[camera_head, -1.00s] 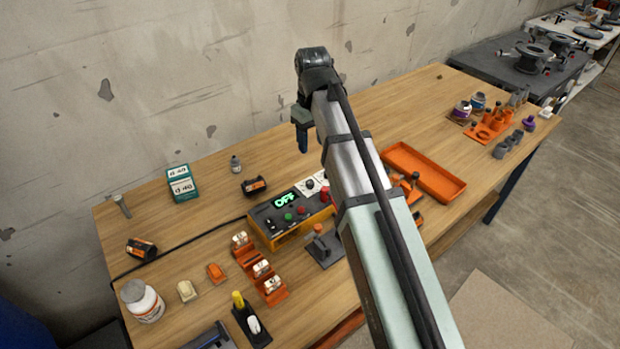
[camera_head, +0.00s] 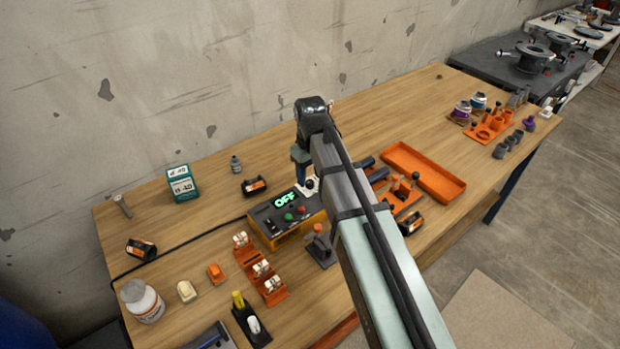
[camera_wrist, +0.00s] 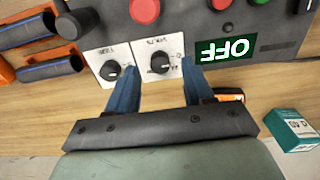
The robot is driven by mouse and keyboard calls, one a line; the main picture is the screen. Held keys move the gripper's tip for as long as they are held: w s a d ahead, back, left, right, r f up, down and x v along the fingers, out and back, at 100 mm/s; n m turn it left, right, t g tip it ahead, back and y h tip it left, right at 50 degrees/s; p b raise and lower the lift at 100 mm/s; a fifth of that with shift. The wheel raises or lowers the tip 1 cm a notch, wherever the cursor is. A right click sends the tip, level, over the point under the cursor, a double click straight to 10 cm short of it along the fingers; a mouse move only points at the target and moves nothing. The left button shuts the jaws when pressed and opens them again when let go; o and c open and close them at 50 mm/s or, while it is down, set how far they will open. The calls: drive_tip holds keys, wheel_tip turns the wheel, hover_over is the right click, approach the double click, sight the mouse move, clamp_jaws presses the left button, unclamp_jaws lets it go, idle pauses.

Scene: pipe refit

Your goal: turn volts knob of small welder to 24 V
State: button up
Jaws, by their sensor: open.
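The small welder (camera_head: 283,222) is an orange and dark grey box on the workbench, its green display (camera_wrist: 226,50) reading OFF. In the wrist view its panel is upside down, with two black knobs on white dials. One knob (camera_wrist: 160,64) shows between my fingertips; its inverted label looks like VOLTS, but is blurred. The other knob (camera_wrist: 111,70) lies just left of the left finger. My gripper (camera_wrist: 159,68) is open and empty, with blue fingers. In the head view my gripper (camera_head: 303,181) is at the panel's back right corner, partly covering the dials. Contact with the knob cannot be told.
Red and green buttons (camera_wrist: 144,10) sit close by on the panel. A teal box (camera_head: 182,183), an orange tray (camera_head: 424,172) and orange racks (camera_head: 260,268) are around. The bench behind the welder is mostly clear.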

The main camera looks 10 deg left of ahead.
drive_tip(key=shift+f, duration=1)
clamp_jaws()
